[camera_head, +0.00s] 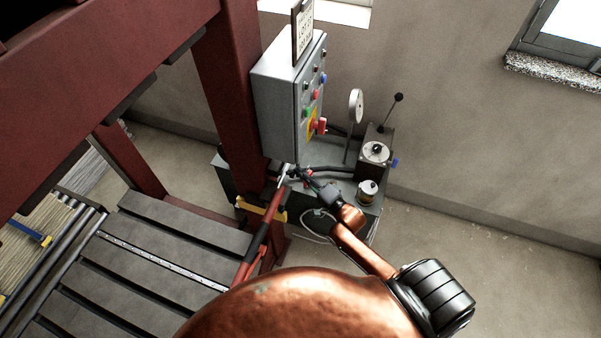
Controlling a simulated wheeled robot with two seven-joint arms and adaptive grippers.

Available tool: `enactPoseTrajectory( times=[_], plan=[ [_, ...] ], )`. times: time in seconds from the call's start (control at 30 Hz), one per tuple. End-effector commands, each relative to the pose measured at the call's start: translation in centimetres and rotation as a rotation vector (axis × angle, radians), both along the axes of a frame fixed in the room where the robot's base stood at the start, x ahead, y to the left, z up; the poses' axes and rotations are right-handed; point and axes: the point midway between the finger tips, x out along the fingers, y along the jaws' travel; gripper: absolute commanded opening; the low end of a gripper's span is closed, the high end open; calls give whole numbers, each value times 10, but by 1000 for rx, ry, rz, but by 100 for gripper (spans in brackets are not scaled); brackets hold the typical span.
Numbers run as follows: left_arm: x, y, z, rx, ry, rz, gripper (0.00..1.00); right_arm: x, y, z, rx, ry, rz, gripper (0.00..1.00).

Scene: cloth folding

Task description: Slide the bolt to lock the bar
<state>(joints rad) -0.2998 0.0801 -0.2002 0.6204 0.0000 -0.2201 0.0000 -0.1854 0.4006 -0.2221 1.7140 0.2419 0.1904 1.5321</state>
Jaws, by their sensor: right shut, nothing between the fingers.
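A slim red and black bar (258,240) rises at a slant along the foot of the dark red frame post. A yellow bracket (262,208) sits on the post beside it. A small silvery metal piece (285,170) shows at the bar's upper end; I cannot tell whether it is the bolt. My right gripper (300,175), at the end of my copper-coloured arm, is shut and empty, close beside this upper end. I cannot tell whether it touches. My left gripper is not in view.
A grey control box (290,95) with coloured buttons is just above my right gripper. A grey unit (366,221) with a gauge (356,105) and a black-knobbed lever (390,112) stands behind. A slatted bed (150,260) lies left. Floor at right is clear.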

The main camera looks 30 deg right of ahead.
Motion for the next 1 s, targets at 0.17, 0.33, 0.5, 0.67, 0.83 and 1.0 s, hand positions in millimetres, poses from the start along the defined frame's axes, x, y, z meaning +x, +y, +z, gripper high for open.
enactPoseTrajectory(
  times=[0.17,0.33,0.5,0.67,0.83,1.0],
  plan=[
    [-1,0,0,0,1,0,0,5,-35,5,-5,-2,-11,0],
    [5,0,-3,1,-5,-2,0,-36,-40,2,-3,-2,-7,0],
    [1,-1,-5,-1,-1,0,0,-64,-44,2,-3,-5,-3,0],
    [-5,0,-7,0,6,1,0,-80,-49,2,-3,-6,-3,0],
    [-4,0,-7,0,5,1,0,-86,-51,3,-3,-8,-5,0],
    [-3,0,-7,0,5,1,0,-86,-51,3,-3,-8,-5,0]
  ],
)
